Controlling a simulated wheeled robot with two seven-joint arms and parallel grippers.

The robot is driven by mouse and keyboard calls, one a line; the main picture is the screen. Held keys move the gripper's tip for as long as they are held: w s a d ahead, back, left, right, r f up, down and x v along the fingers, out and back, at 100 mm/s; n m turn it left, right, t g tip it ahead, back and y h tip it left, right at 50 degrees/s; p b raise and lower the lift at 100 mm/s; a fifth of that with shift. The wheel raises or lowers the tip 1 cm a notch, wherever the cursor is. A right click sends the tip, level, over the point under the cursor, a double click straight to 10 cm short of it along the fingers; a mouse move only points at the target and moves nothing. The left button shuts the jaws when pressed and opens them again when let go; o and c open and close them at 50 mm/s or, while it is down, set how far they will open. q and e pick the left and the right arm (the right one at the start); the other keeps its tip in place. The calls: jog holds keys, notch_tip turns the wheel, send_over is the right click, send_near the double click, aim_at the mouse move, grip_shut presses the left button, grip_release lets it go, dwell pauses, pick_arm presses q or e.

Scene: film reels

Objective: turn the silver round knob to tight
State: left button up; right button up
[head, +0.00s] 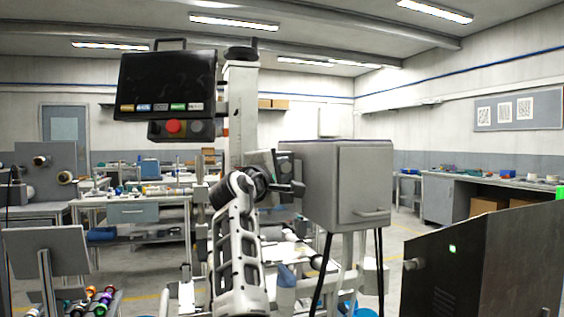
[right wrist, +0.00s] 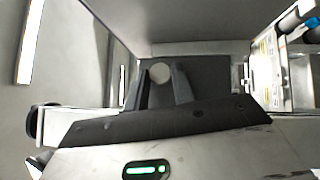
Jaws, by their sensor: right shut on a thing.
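The silver round knob (right wrist: 160,73) shows in the right wrist view as a small pale disc between the two dark fingers. My right gripper (right wrist: 160,80) is shut on it, with one finger on each side. In the head view my right gripper (head: 293,188) is at the left side of a grey box (head: 363,185), its fingers pointing right. The knob cannot be made out there, as the gripper covers that spot. Any mark for tight or loose is not visible. My left gripper is not in view.
A black panel with coloured buttons (head: 168,85) and a red button (head: 173,126) hang by a pale upright column (head: 241,110). The grey box has a handled door. A dark cabinet (head: 485,265) stands at right. Workbenches with clutter stand behind.

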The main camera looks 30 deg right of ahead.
jog(key=m+y+p, duration=0.1)
jog(key=p, duration=0.3)
jog(key=r+m+g+y+p, duration=0.1)
jog(key=m+y+p, duration=0.1)
jog(key=p, duration=0.2)
jog(key=m+g+y+p, duration=0.1)
jog(key=p, duration=0.3)
jog(key=shift+d+r+m, duration=0.1)
jog(key=shift+r+m, duration=0.2)
jog(key=shift+r, duration=0.1)
jog(key=shift+m+y+p, duration=0.5)
jog(key=shift+y+p, duration=0.4)
jog(key=shift+p, duration=0.15)
jog(key=shift+s+d+f+m+y+p, duration=0.1)
jog(key=shift+m+y+p, duration=0.1)
jog(key=shift+m+y, duration=0.25)
jog(key=shift+d+m+y+p, duration=0.15)
jog(key=shift+m+y, duration=0.1)
jog(key=shift+y, duration=0.4)
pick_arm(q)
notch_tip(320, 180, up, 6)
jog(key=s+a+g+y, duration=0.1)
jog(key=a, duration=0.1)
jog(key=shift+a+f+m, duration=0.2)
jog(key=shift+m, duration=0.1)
pick_arm(e)
jog(key=shift+d+m+y, duration=0.15)
jog(key=shift+m+y, duration=0.75)
jog(key=shift+y, duration=0.8)
